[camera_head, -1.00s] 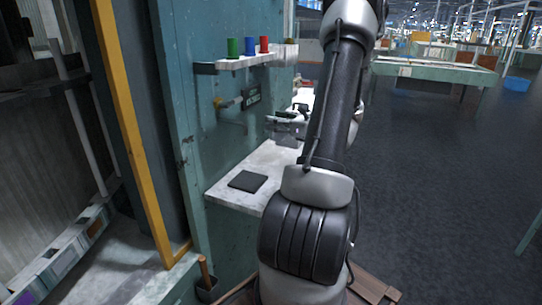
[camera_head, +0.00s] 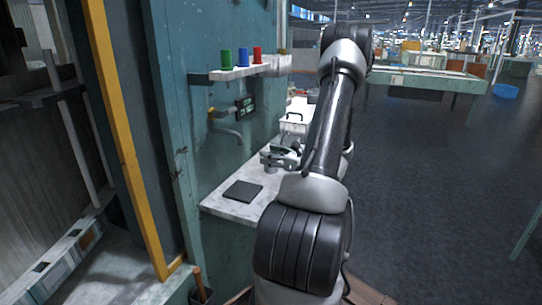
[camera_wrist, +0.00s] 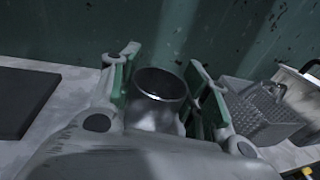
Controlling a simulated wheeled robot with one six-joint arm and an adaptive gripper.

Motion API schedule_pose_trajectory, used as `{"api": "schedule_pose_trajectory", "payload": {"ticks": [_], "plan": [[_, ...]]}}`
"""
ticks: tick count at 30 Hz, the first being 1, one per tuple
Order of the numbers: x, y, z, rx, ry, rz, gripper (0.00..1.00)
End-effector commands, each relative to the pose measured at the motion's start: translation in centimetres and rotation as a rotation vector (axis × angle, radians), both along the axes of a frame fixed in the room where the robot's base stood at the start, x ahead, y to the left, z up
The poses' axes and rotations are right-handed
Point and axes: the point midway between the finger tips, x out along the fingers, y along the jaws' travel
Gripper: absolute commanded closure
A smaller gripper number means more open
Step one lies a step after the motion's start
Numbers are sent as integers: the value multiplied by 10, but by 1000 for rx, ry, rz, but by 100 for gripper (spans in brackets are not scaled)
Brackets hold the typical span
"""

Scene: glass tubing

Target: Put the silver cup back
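The silver cup (camera_wrist: 160,88) stands upright between my gripper's two green-padded fingers in the wrist view, with its round open mouth showing. My gripper (camera_wrist: 162,75) has one finger close on each side of the cup. I cannot tell whether the pads press on it or leave narrow gaps. In the head view my gripper (camera_head: 282,155) is low over the pale counter (camera_head: 226,207), right of a flat dark pad (camera_head: 243,191). The cup is not clear there. The dark pad also shows at the left of the wrist view (camera_wrist: 22,100).
A wall shelf (camera_head: 240,71) holds a green cup (camera_head: 226,60), a blue cup (camera_head: 243,57) and a red cup (camera_head: 257,54). A tap (camera_head: 226,130) juts from the wall below.

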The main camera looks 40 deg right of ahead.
Motion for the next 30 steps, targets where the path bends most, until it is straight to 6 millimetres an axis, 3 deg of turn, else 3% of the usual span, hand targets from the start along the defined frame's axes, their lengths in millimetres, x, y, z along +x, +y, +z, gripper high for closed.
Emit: {"api": "schedule_pose_trajectory", "payload": {"ticks": [1, 3, 16, 30], "plan": [[0, 0, 0, 0, 0, 0, 45], [0, 0, 0, 0, 0, 0, 32], [-5, -1, 3, 0, 0, -2, 32], [-98, -19, 8, 1, 0, -3, 32]]}}
